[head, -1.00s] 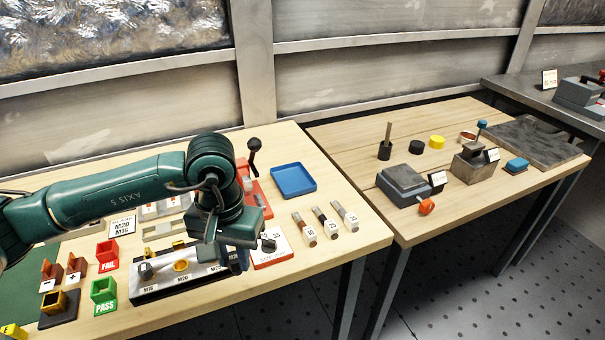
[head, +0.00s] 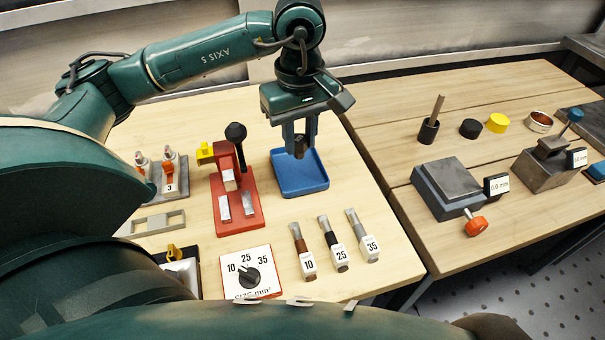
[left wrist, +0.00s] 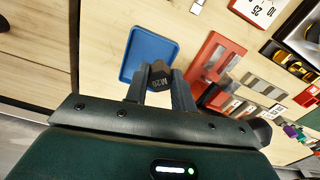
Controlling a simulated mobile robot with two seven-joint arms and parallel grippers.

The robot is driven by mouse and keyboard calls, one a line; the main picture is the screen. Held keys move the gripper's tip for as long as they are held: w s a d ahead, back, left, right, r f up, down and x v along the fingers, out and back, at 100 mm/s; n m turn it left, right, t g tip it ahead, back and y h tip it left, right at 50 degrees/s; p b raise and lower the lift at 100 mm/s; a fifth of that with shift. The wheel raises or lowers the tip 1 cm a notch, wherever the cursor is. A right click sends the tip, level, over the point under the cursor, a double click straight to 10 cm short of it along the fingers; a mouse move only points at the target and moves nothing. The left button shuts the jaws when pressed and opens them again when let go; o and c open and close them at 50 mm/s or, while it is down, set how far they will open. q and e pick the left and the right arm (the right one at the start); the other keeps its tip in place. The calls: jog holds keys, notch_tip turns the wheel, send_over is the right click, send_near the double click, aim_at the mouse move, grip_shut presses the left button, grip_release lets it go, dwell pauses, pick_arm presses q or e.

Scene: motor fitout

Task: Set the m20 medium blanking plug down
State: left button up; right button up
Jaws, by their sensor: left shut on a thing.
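My left gripper (head: 300,143) is shut on the M20 medium blanking plug (head: 300,148), a small dark piece. It holds the plug over the blue tray (head: 303,184). In the left wrist view the plug (left wrist: 158,80) shows the marking M20 between the fingertips, with the blue tray (left wrist: 148,44) beyond it. The tray looks empty where it shows. I cannot tell how far the plug is above the tray floor. My right gripper is not in view.
A red clamp tool (head: 236,205) with a black-knobbed lever stands just left of the tray. Three labelled pieces marked 10, 25 and 35 (head: 333,245) lie in front of it, beside a size dial (head: 250,272). A second table (head: 400,135) with gauges stands at right.

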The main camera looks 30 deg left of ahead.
pick_arm(q)
jog(key=a+n, duration=0.1)
jog(key=n, duration=0.1)
jog(key=a+n+b, duration=0.1)
jog(key=n, duration=0.2)
jog(key=shift+s+a+r, duration=0.15)
jog(key=shift+r, duration=0.25)
send_over(289, 185)
jog(key=shift+n, duration=0.3)
notch_tip(289, 185, down, 10)
jog(key=shift+r, duration=0.1)
jog(key=shift+f, duration=0.25)
jog(key=o, duration=1)
jog(key=shift+r, duration=0.1)
jog(key=shift+c, duration=0.2)
notch_tip(289, 185, up, 12)
jog(key=shift+r, duration=0.2)
